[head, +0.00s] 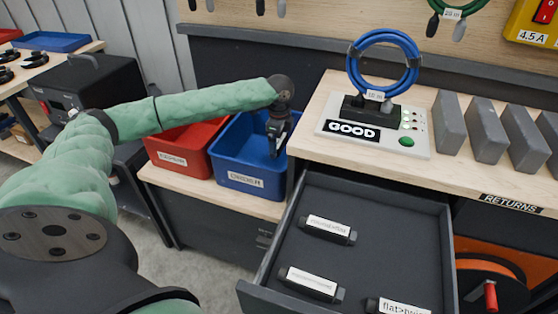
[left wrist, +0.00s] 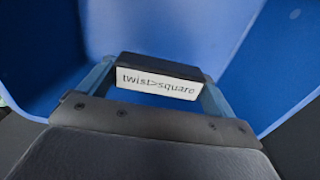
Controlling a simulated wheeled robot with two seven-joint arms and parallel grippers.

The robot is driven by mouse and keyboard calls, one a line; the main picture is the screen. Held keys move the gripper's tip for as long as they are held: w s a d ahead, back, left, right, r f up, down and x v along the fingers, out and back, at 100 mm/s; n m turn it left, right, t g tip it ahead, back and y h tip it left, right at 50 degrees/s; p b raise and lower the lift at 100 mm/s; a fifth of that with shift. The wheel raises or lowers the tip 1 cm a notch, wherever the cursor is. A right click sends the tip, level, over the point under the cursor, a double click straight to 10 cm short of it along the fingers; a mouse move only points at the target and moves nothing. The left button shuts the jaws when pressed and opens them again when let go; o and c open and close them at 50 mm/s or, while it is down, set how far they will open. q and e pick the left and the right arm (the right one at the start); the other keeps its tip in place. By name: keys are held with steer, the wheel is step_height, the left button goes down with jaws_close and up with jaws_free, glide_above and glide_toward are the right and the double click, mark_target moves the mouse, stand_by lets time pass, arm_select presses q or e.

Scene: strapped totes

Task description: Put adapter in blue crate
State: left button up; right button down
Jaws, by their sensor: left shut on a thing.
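The blue crate (head: 248,179) stands on the low shelf left of the open drawer. My left gripper (head: 275,145) reaches down inside the blue crate. In the left wrist view my left gripper (left wrist: 158,92) is shut on a dark adapter with a white label reading "twist>square" (left wrist: 158,82). The crate's blue walls (left wrist: 240,30) surround it in that view. In the head view the held adapter is hidden or too small to make out. My right gripper does not show.
A red crate (head: 176,161) stands left of the blue one. The open drawer (head: 385,210) holds several labelled adapters, such as one (head: 329,229) at its back. On the bench are a tester marked "GOOD" (head: 415,145), a blue cable coil (head: 353,65) and grey blocks (head: 485,140).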

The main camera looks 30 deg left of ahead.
mark_target(279, 167)
arm_select(q)
step_height(279, 167, down, 8)
steer(key=shift+b, duration=0.3)
steer(key=shift+f+p, duration=0.25)
steer(key=shift+p, duration=0.1)
steer(key=shift+s+f, duration=0.1)
steer(key=o, duration=0.8)
steer(key=shift+c, duration=0.2)
